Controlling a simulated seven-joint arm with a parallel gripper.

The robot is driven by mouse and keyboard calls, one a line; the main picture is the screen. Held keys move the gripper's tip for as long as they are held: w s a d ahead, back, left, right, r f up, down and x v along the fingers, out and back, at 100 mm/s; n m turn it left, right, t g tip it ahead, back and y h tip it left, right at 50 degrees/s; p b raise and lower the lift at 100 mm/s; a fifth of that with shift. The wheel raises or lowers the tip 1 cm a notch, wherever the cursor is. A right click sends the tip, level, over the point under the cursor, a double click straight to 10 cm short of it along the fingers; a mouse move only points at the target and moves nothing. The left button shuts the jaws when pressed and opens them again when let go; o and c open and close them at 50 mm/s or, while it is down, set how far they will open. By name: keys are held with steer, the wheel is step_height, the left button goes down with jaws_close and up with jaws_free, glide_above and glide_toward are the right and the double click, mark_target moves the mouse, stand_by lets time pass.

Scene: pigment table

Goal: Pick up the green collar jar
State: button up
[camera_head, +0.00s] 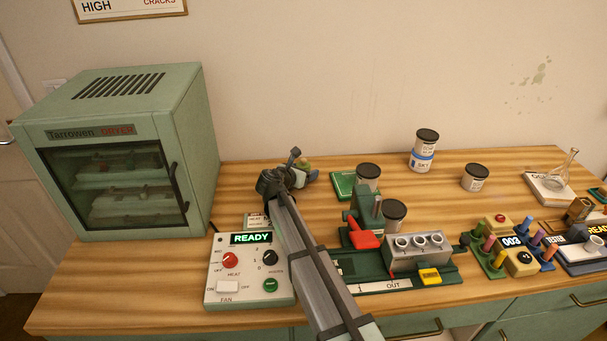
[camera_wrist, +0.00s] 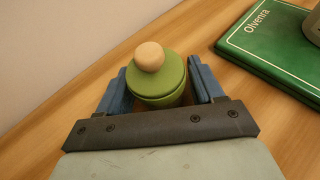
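The green collar jar (camera_wrist: 160,85) has a round green lid with a pale wooden knob. It stands between the two blue fingers of my gripper (camera_wrist: 160,82) in the wrist view. The fingers lie close on either side of it; whether they touch and press on it cannot be told. In the head view my gripper (camera_head: 296,178) is at the back of the table, left of the green book, and mostly hides the jar; only a small greenish bit (camera_head: 304,162) shows behind it.
The dryer (camera_head: 120,150) stands to the left and a control panel (camera_head: 240,275) in front. Bare wood (camera_head: 235,190) lies left of the gripper.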

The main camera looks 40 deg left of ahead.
steer(key=c, duration=0.8)
steer(key=shift+c, duration=0.2)
steer(key=shift+r, duration=0.1)
